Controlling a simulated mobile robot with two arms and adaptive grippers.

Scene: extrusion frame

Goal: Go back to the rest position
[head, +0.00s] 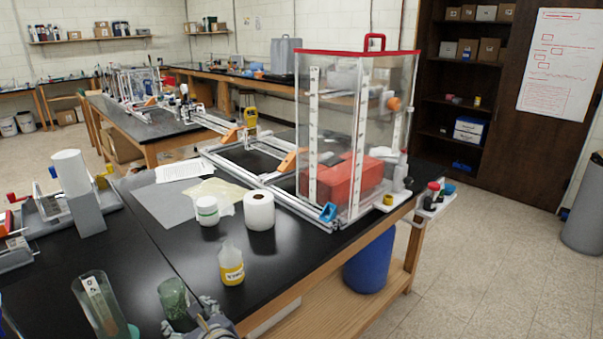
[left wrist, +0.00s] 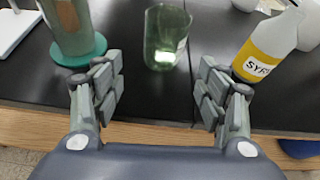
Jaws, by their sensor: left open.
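My left gripper (head: 203,322) shows at the bottom edge of the head view, near the front edge of the black bench. In the left wrist view my left gripper (left wrist: 160,88) is open, its fingers wide apart with nothing between them. A green glass beaker (left wrist: 166,38) stands just beyond the fingers; it also shows in the head view (head: 173,298). My right gripper is not in view.
A tall clear cylinder on a teal base (head: 97,302) stands left of the beaker. A white jar (head: 207,211) and white roll (head: 259,211) stand farther back. An aluminium extrusion frame (head: 275,190) holds a clear red-lidded box (head: 345,120).

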